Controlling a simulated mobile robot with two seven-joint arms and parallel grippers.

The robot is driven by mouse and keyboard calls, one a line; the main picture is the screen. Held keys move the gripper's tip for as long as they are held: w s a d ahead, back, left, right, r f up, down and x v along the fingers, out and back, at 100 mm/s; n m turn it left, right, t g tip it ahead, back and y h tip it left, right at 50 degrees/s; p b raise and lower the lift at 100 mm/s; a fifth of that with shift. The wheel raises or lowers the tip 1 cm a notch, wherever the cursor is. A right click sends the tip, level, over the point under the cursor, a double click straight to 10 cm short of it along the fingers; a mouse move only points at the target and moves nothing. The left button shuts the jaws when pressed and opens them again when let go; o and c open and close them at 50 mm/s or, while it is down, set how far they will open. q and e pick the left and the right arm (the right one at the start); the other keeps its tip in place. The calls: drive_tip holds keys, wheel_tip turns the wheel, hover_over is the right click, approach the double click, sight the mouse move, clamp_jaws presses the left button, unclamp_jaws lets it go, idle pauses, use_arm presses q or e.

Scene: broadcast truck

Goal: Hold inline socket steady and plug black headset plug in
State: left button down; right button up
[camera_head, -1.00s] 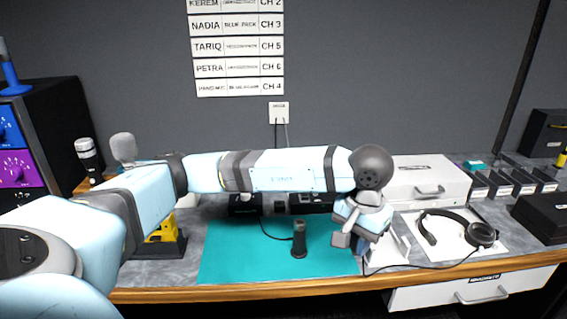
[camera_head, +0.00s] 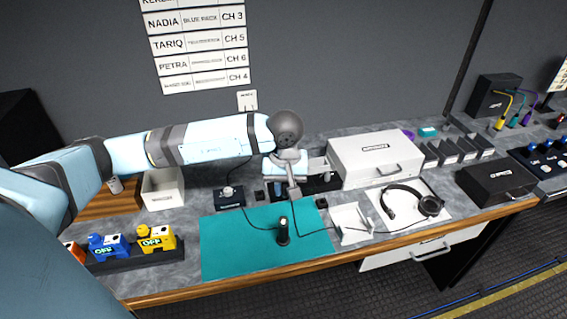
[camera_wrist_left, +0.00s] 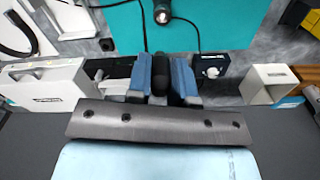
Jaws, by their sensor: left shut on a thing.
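The inline socket (camera_head: 283,232), a short black cylinder, stands upright on the teal mat (camera_head: 232,256), with a thin cable at its side. It also shows at the top of the left wrist view (camera_wrist_left: 162,12). My left gripper (camera_head: 293,190) is behind the socket and apart from it. In the left wrist view its blue fingers (camera_wrist_left: 160,62) are shut on the black headset plug (camera_wrist_left: 157,68), whose cable trails off. The plug is hidden in the head view. The headset (camera_head: 415,203) lies on a white mat to the right. My right gripper is not in view.
A small white holder (camera_head: 350,225) stands right of the teal mat. A small knobbed box (camera_head: 230,195) and an open white bin (camera_head: 163,189) stand left. Most of the teal mat is clear.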

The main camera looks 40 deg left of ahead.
sight(283, 193)
use_arm(q)
drive_tip(key=shift+a, duration=0.2)
drive_tip(key=shift+f, duration=0.9)
drive_tip(key=shift+f+b, duration=0.35)
drive_tip(key=shift+f, duration=0.45)
